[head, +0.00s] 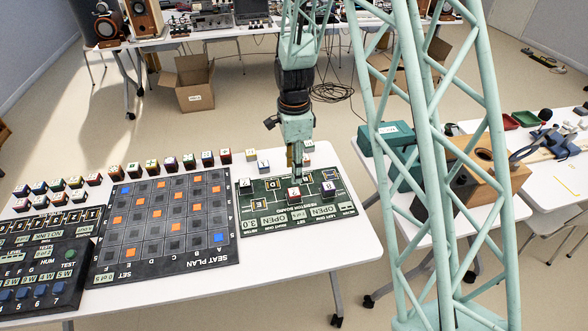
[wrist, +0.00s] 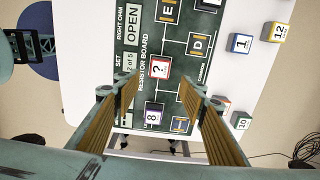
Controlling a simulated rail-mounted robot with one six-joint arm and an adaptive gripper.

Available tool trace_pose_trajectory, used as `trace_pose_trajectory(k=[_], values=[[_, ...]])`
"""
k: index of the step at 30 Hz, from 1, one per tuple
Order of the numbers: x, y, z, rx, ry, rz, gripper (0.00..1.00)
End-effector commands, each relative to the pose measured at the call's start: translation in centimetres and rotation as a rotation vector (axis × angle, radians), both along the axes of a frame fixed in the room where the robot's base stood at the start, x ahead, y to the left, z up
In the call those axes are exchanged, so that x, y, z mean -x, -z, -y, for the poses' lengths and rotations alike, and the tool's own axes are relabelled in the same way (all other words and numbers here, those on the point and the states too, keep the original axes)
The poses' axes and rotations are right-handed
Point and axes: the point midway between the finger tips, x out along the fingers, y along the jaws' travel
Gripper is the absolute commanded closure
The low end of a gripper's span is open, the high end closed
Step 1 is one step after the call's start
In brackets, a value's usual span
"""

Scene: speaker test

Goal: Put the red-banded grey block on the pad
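A block with red sides and a "?" on its pale top, the closest match to the red-banded grey block (head: 294,193), sits on the resistor board (head: 262,226). It also shows in the wrist view (wrist: 160,68), upright and between the lines of my fingers. My gripper (head: 294,172) is above the board near this block; in the wrist view its fingers (wrist: 156,88) are spread with nothing between the tips. Yellow-marked square pads lettered E (wrist: 168,11) and D (wrist: 198,43) show bare on the board. I cannot tell which pad is meant.
A purple-sided "8" block (wrist: 153,115) stands beside the "?" block, and a dark block (head: 245,185) at the board's left. Loose blocks, among them a blue "1" (wrist: 241,43) and yellow "12" (wrist: 275,32), stand behind the board. The seat plan (head: 165,267) lies left.

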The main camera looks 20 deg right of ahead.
Motion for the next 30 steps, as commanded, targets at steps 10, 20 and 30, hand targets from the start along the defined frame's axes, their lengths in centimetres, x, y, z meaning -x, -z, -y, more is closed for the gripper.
trace_pose_trajectory(k=[10,20,30], values=[[0.0,0.0,0.0,0.000,0.000,0.000,0.62],[0.2,-0.9,0.0,0.000,-0.019,0.005,0.62],[1.7,-6.2,0.0,0.002,-0.140,0.033,0.62]])
